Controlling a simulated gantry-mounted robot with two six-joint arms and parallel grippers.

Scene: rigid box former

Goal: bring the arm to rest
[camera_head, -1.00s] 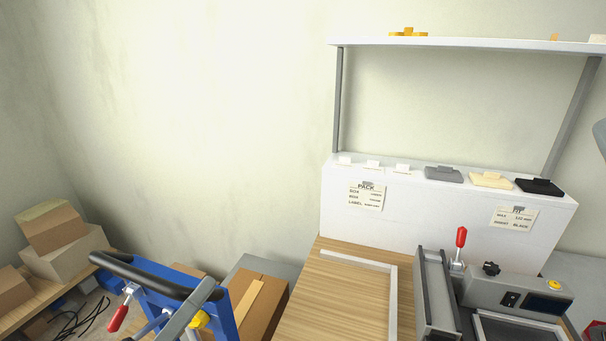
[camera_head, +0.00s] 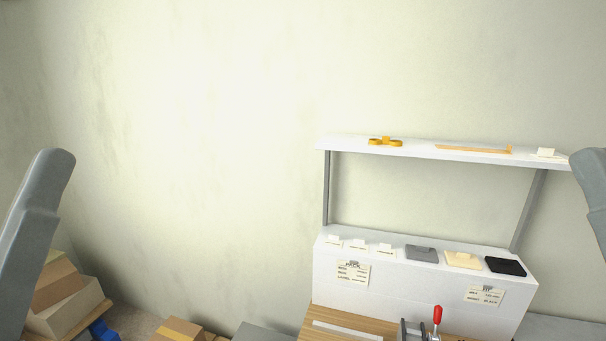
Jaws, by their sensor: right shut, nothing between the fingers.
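Two grey links of my arms stand upright in the head view. One (camera_head: 38,235) is at the left edge and the other (camera_head: 594,190) is cut off by the right edge. No gripper fingers show on either one, so both grippers are outside the picture. Neither visible link touches anything that I can make out.
A white shelf (camera_head: 440,150) on grey posts stands above a white ledge (camera_head: 410,285) with small white, grey, cream and black pieces. A wooden bench (camera_head: 318,322) and a red-handled clamp (camera_head: 437,315) are below. Cardboard boxes (camera_head: 65,300) lie at lower left. Bare wall fills the middle.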

